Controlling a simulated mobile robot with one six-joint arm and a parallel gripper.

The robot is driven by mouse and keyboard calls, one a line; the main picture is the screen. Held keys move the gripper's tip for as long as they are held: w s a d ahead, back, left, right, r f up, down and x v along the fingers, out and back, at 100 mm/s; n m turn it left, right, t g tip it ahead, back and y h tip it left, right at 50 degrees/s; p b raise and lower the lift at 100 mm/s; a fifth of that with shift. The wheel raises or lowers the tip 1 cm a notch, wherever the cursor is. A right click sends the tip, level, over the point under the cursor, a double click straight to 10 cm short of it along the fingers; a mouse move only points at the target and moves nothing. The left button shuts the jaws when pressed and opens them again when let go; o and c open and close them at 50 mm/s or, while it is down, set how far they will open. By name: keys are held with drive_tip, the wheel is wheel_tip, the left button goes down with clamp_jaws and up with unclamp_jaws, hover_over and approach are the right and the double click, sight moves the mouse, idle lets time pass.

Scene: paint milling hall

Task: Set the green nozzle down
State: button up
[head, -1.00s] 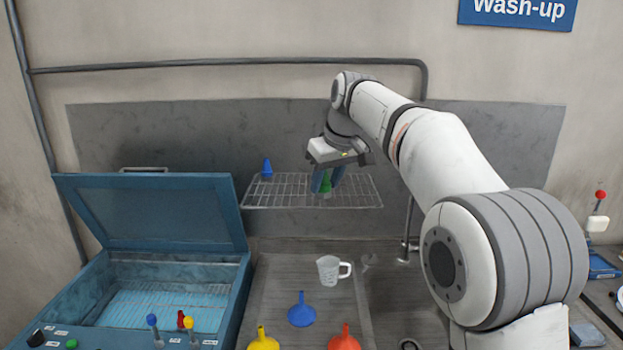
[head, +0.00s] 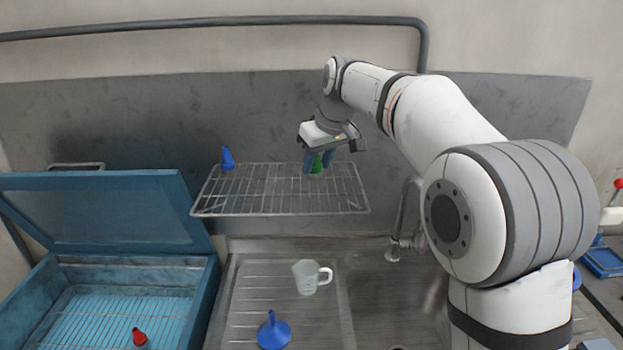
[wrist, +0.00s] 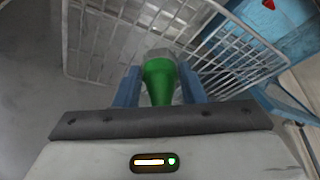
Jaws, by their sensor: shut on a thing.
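The green nozzle (head: 317,163) is between the two blue fingers of my gripper (head: 319,163), which is shut on it. In the wrist view the green nozzle (wrist: 160,80) shows between the fingers of my gripper (wrist: 160,88), with the wire rack (wrist: 230,50) beyond it. In the head view the nozzle is at the rear part of the wire rack (head: 280,208), right of its middle. I cannot tell whether the nozzle touches the rack.
A blue nozzle (head: 227,159) stands on the rack's back left. Below are a clear jug (head: 307,278) and a blue funnel (head: 273,332) on the drainboard. A blue open-lidded box (head: 210,290) is at left. The rack's middle and front are clear.

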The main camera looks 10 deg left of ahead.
sight(319, 178)
drive_tip(key=shift+f+p, duration=0.35)
drive_tip(key=shift+f, duration=2.3)
drive_tip(key=shift+f, duration=0.1)
drive_tip(key=o, duration=1.2)
drive_tip(key=shift+o, duration=0.2)
drive_tip(key=b+v, duration=0.1)
drive_tip(key=v, duration=1.1)
drive_tip(key=shift+d+b, duration=0.15)
drive_tip(key=shift+b, duration=0.2)
